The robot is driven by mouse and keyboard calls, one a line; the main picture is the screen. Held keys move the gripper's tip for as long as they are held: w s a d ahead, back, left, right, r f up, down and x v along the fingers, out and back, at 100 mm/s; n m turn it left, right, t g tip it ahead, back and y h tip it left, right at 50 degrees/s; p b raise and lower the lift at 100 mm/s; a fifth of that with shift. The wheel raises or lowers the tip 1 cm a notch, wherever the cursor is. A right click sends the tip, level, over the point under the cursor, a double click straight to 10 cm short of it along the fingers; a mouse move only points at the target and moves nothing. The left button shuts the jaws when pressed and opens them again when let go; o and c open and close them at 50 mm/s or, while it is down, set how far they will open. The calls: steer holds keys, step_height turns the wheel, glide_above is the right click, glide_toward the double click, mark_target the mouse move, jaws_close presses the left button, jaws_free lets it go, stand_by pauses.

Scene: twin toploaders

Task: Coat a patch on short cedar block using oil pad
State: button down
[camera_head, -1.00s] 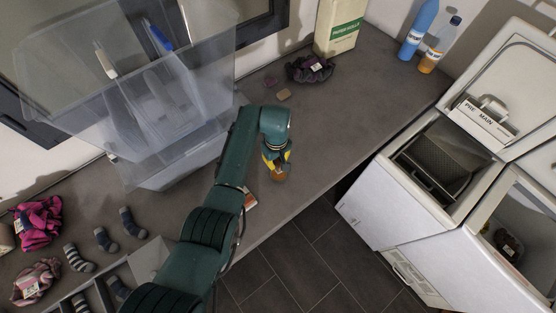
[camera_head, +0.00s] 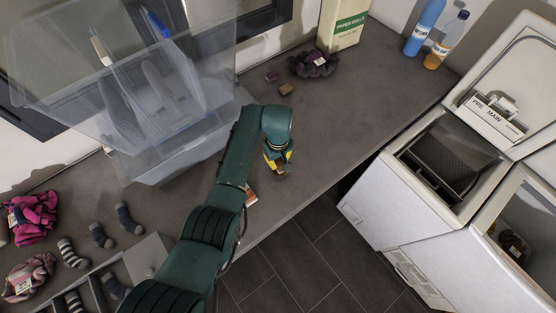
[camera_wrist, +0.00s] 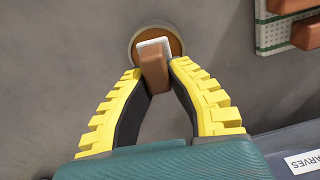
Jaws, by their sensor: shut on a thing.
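My gripper (camera_wrist: 154,78) is shut on a small brown block-shaped piece with a white pad face (camera_wrist: 154,50), which I take for the oil pad. In the wrist view the pad overlaps a round, shallow dish with orange-brown contents (camera_wrist: 172,34); I cannot tell if they touch. In the head view my gripper (camera_head: 280,168) is low over the counter near its front edge, and the pad is hard to make out.
Brown blocks (camera_wrist: 290,5) on a green-and-white backing lie close right in the wrist view. A clear bin (camera_head: 160,130) stands left of my arm. A dark scrunched cloth (camera_head: 314,63), paper-rolls box (camera_head: 343,25) and bottles (camera_head: 437,45) stand behind. The counter's right part is clear.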

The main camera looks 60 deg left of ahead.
mark_target(278, 160)
steer(key=shift+f+b, duration=0.35)
steer(key=shift+f, duration=0.25)
stand_by(1.1)
step_height(278, 160, up, 7)
steer(key=p, duration=0.6)
steer(key=shift+r+p, duration=0.15)
steer(key=shift+p, duration=0.2)
stand_by(0.4)
